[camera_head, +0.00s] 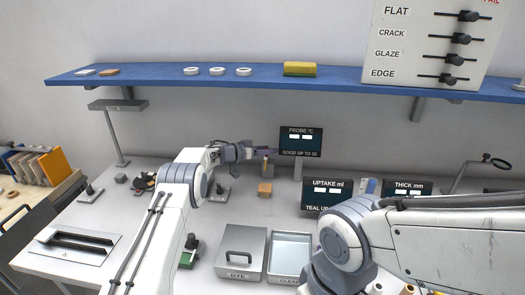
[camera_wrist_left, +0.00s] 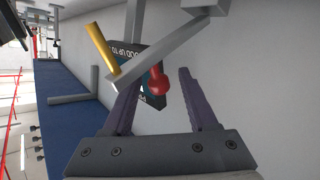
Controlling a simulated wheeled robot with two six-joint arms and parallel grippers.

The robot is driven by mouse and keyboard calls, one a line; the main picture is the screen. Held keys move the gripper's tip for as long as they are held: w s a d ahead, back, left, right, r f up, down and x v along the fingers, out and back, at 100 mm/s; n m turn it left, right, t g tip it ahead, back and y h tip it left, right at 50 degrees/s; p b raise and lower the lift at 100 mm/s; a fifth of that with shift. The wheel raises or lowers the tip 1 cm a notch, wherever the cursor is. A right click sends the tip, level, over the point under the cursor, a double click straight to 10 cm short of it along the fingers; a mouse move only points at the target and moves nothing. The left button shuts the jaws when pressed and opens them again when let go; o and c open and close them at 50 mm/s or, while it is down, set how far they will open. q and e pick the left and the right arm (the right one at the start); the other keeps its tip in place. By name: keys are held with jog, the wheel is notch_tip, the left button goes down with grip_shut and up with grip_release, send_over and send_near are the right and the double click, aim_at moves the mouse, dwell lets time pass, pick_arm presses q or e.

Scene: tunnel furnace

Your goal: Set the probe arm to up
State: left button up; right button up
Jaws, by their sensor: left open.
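The probe arm is a grey bar (camera_wrist_left: 165,52) in the left wrist view, with a red ball knob (camera_wrist_left: 157,82) and a yellow rod (camera_wrist_left: 101,48) near one end. It slants across that picture; whether it is up or down I cannot tell. My left gripper (camera_wrist_left: 160,84) is open, its two purple fingers on either side of the red knob in that view; contact cannot be told. In the head view my left gripper (camera_head: 268,154) is at the back of the bench, beside the PROBE display (camera_head: 301,141), and hides most of the probe arm. My right gripper is out of view.
A blue shelf (camera_head: 150,76) runs above the bench. Below are a small orange block (camera_head: 265,189), a lidded DYE tray (camera_head: 241,252), a CLEAR tray (camera_head: 290,257) and the UPTAKE display (camera_head: 327,196). My right arm covers the front right.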

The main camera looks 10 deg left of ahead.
pick_arm(q)
jog(key=b+v, duration=0.2)
jog(key=v, duration=0.8)
jog(key=shift+a, duration=0.15)
jog(key=shift+s+r, duration=0.1)
